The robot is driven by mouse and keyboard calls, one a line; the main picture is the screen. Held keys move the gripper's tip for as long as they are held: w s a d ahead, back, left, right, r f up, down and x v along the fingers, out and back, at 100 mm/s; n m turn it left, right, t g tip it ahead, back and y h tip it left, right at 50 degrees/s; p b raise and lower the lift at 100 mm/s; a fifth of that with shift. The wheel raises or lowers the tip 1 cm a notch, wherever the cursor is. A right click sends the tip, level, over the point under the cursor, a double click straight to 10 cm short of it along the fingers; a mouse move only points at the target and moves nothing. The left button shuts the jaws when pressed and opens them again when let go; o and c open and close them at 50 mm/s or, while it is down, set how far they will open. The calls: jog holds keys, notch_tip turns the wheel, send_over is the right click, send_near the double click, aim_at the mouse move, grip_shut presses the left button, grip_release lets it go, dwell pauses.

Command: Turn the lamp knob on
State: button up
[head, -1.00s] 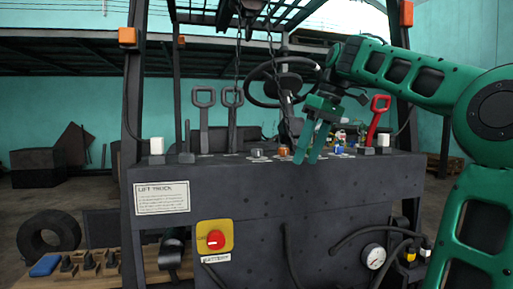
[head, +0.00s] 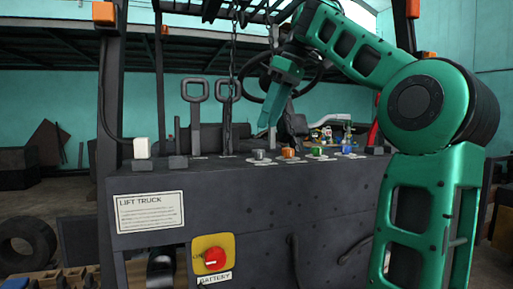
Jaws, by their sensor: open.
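A row of small knobs stands on the top of the dark forklift console (head: 250,205): a grey one (head: 259,155), an orange one (head: 288,152), a green one (head: 317,151) and a blue one (head: 346,150). Their labels are too small to read, so I cannot tell which is the lamp knob. My green gripper (head: 267,122) points down above and behind the grey and orange knobs. It is open and empty, and touches no knob that I can see. My arm covers part of the right side.
Two grey levers (head: 195,100) and a hanging chain (head: 233,70) rise left of my gripper. A steering wheel (head: 255,85) is behind it. A red lever (head: 374,130) is partly hidden by my arm. A red battery switch (head: 214,259) is on the front.

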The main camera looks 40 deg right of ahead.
aim_at(261, 150)
jog(key=x, duration=0.8)
jog(key=shift+f, duration=0.2)
jog(key=shift+c, duration=0.2)
jog(key=shift+d, duration=0.1)
jog(key=c, duration=1)
